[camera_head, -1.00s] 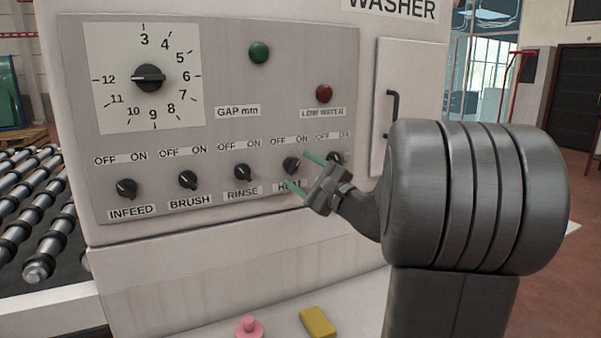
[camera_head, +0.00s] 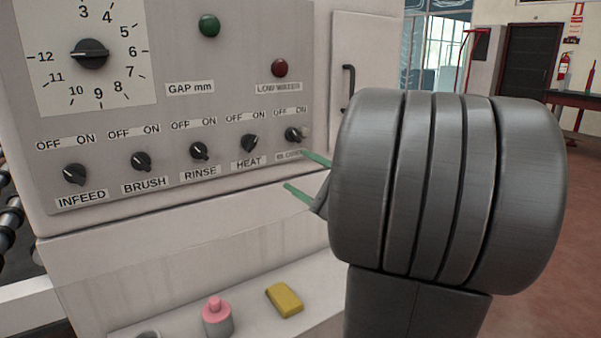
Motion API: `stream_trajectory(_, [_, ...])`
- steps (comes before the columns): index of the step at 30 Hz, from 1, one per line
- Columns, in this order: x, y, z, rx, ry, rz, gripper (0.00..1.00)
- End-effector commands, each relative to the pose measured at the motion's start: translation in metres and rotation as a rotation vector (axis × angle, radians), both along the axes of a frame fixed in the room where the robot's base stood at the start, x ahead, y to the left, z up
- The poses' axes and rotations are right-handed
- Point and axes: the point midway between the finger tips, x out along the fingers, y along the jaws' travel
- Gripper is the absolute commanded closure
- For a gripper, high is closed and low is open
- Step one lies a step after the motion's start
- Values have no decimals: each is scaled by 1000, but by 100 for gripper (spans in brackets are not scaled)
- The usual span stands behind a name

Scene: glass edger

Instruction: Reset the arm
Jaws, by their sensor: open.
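My gripper (camera_head: 303,173) is open, with its two green fingers pointing left toward the control panel (camera_head: 235,110) of the washer. The fingers appear in front of the panel's lower right part, below the rightmost knob (camera_head: 294,134), and hold nothing. Much of the gripper's body is hidden behind my thick grey arm. The heat knob (camera_head: 249,142), rinse knob (camera_head: 199,151), brush knob (camera_head: 141,161) and infeed knob (camera_head: 75,174) stand in a row to the left. The rightmost knob's label is partly covered by a finger.
A ledge below the panel holds a yellow block (camera_head: 285,300) and a pink-topped bottle (camera_head: 216,316). A large gap dial (camera_head: 90,54), green lamp (camera_head: 209,25) and red lamp (camera_head: 280,68) sit higher up. A door handle (camera_head: 348,87) is at right. Rollers (camera_head: 10,222) are at far left.

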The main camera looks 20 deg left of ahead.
Motion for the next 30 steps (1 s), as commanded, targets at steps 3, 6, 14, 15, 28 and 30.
stream_trajectory(3, [0, 0, 0, 0, 0, 0, 39])
stream_trajectory(6, [0, 1, 0, 0, 0, 0, 39])
stream_trajectory(14, [8, 21, 6, 1, -2, 2, 39])
stream_trajectory(15, [10, 27, 7, 1, -1, 4, 39])
stream_trajectory(28, [37, 93, 24, 1, -1, 3, 39])
stream_trajectory(30, [41, 103, 26, 1, -1, 3, 39])
